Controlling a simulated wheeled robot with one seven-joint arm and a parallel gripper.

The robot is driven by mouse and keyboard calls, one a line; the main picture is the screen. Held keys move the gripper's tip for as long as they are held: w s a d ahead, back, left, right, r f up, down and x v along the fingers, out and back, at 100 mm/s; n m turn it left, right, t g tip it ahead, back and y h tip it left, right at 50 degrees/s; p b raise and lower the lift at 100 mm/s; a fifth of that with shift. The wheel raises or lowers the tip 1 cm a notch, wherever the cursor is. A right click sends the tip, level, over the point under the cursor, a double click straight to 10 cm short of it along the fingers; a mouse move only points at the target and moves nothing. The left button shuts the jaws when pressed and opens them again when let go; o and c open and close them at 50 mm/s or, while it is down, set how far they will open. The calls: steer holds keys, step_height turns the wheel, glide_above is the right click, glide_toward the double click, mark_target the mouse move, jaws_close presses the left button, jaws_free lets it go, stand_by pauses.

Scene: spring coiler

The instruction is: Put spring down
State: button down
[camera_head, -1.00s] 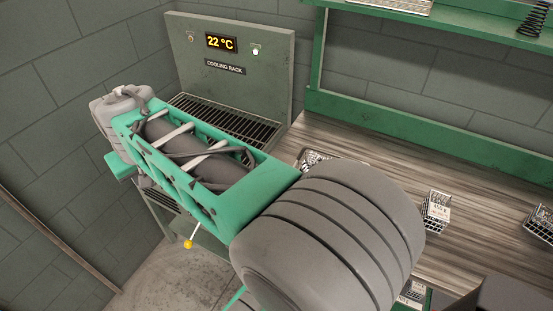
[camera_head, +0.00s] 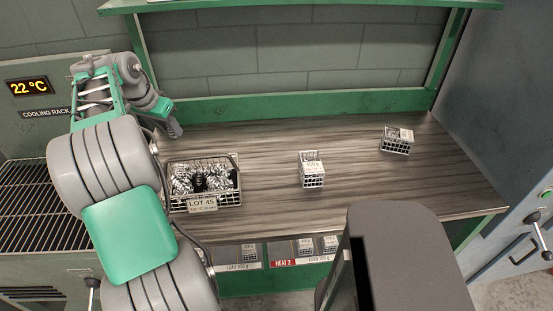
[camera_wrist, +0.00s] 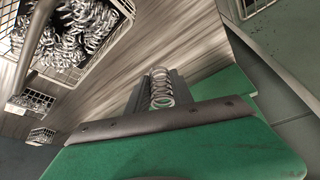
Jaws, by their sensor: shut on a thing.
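My gripper (camera_wrist: 160,92) is shut on a silver coil spring (camera_wrist: 160,86), which shows between the jaws in the wrist view. In the head view my gripper (camera_head: 174,127) is over the left end of the wooden bench (camera_head: 265,160), behind the wire basket labelled LOT 45 (camera_head: 203,205). The held spring cannot be made out there. The basket is full of silver springs with a dark one (camera_head: 198,183) among them. It also shows at the top left of the wrist view (camera_wrist: 108,58), apart from the held spring.
Two small labelled wire baskets stand on the bench, one near the middle (camera_head: 312,172) and one at the right (camera_head: 397,142). The bench top between them is clear. The cooling rack (camera_head: 35,205) is at the left, reading 22 °C. Trays with baskets sit below the bench front.

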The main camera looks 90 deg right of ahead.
step_height(320, 180, down, 10)
steer(key=shift+b, duration=0.35)
steer(key=shift+f, duration=0.1)
steer(key=shift+f, duration=0.15)
steer(key=c, duration=1.1)
jaws_free()
